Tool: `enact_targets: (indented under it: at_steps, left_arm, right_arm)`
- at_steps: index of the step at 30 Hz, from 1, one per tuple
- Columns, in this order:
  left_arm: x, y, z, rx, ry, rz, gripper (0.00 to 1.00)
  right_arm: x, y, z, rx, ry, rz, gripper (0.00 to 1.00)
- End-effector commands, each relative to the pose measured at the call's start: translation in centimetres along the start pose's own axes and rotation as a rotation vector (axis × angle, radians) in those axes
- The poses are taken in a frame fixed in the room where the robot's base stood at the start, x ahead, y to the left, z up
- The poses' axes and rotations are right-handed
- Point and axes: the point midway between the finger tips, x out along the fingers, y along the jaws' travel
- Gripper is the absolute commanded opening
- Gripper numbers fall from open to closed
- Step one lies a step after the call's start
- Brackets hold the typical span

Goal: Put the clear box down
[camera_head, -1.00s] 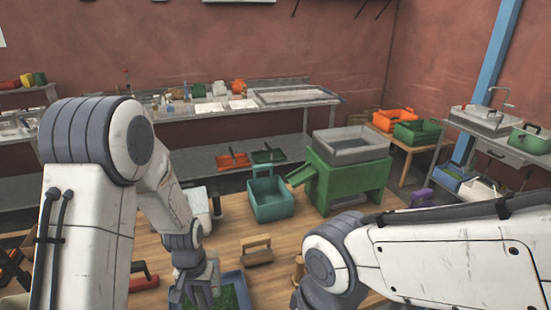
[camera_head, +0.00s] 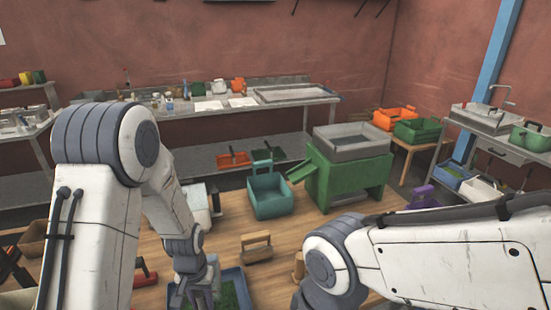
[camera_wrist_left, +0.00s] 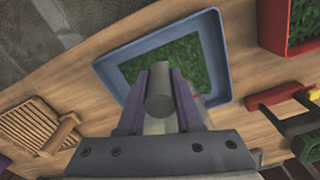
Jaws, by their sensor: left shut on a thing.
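My left gripper (camera_head: 192,292) is low over the left side of a blue tray (camera_head: 240,272) with green leafy filling. In the left wrist view my left gripper (camera_wrist_left: 160,92) is shut on a grey rounded piece (camera_wrist_left: 160,100), which looks like the grip of the clear box. The box's walls cannot be made out; fingers and palm hide most of it. The blue tray (camera_wrist_left: 212,30) lies beyond the fingertips in that view. I cannot tell whether the held thing touches anything. My right arm crosses the lower right, with its gripper out of view.
On the wooden table stand a teal bin (camera_head: 270,197), a green machine with a grey hopper (camera_head: 345,180), and a wooden-handled block (camera_head: 257,250). A red-handled tool (camera_head: 145,273) lies left of the tray.

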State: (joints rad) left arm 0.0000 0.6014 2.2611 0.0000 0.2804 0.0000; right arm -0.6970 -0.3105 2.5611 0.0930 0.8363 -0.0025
Motion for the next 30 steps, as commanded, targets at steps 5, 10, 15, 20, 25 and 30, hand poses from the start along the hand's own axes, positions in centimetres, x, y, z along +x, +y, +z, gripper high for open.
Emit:
enact_targets:
  at_steps: [5, 10, 15, 20, 25, 30]
  left_arm:
    - [3.6, 0.0, 0.0, 0.0, 0.0, 0.0, 0.0]
    - [2.4, 0.0, -0.1, 0.0, 0.004, 0.0, 0.0]
    - [-0.6, 0.0, -0.1, 0.0, 0.005, 0.0, 0.0]
    - [-3.5, 0.0, -0.1, 0.0, 0.005, 0.0, 0.0]
    - [0.3, 0.0, 0.1, 0.0, -0.003, 0.0, 0.0]
    - [3.4, 0.0, 0.0, 0.0, -0.001, 0.0, 0.0]
  right_arm:
    - [2.2, 0.2, 0.1, 0.003, 0.0, 0.0, 0.5]
    - [1.2, 0.1, 0.0, 0.003, 0.001, 0.0, 0.5]
    - [-0.5, 0.0, -0.1, 0.0, 0.001, 0.0, 0.5]
    - [-2.1, -0.1, -0.2, -0.003, 0.001, 0.0, 0.5]
    - [0.5, 0.0, 0.0, 0.0, 0.0, 0.0, 0.5]
    - [2.1, 0.1, 0.1, 0.003, 0.0, 0.0, 0.5]
